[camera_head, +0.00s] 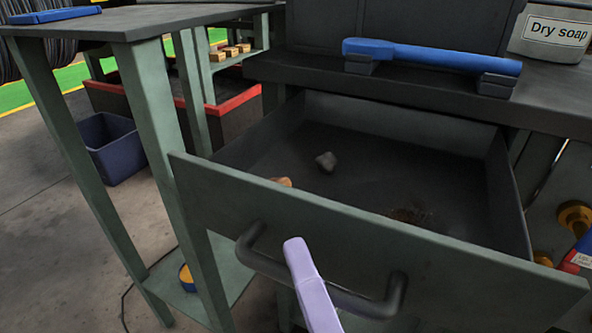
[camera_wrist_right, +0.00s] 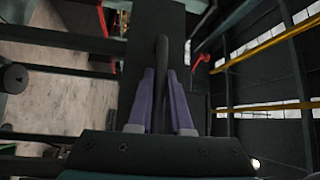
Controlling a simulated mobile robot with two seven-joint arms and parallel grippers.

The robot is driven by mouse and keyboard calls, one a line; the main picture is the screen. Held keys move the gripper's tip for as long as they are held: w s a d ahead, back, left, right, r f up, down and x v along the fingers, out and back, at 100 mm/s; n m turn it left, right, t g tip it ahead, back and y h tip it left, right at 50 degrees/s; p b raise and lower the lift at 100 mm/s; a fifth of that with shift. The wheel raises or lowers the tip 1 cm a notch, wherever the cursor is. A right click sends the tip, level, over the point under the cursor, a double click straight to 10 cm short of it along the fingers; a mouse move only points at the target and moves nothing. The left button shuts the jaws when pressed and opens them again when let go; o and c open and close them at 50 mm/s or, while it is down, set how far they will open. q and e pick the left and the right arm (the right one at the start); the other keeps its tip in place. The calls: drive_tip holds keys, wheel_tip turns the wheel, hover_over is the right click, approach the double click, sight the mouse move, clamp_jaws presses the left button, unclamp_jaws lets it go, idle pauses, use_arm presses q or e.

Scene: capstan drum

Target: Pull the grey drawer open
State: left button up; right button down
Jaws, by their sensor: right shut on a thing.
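The grey-green drawer (camera_head: 360,232) is pulled well out from under the dark bench, and its inside shows. Its dark bar handle (camera_head: 262,258) runs across the front panel. My right gripper (camera_head: 303,268) is at the middle of the handle; one purple finger shows in the head view. In the right wrist view, the two purple fingers of my right gripper (camera_wrist_right: 161,85) stand on either side of the dark handle bar (camera_wrist_right: 162,60), shut on it. My left gripper is not in view.
In the drawer lie a small grey lump (camera_head: 326,161) and a partly hidden orange-brown piece (camera_head: 282,182). A blue tool (camera_head: 430,55) rests on the bench above. A green-legged table (camera_head: 150,120) stands close at left, with a blue bin (camera_head: 110,148) beyond.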

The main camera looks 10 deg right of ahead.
drive_tip(key=shift+s+a, duration=0.25)
drive_tip(key=shift+s, duration=0.05)
drive_tip(key=c, duration=0.8)
unclamp_jaws()
drive_tip(key=shift+c, duration=0.2)
drive_tip(key=v, duration=1)
drive_tip(key=shift+d, duration=0.1)
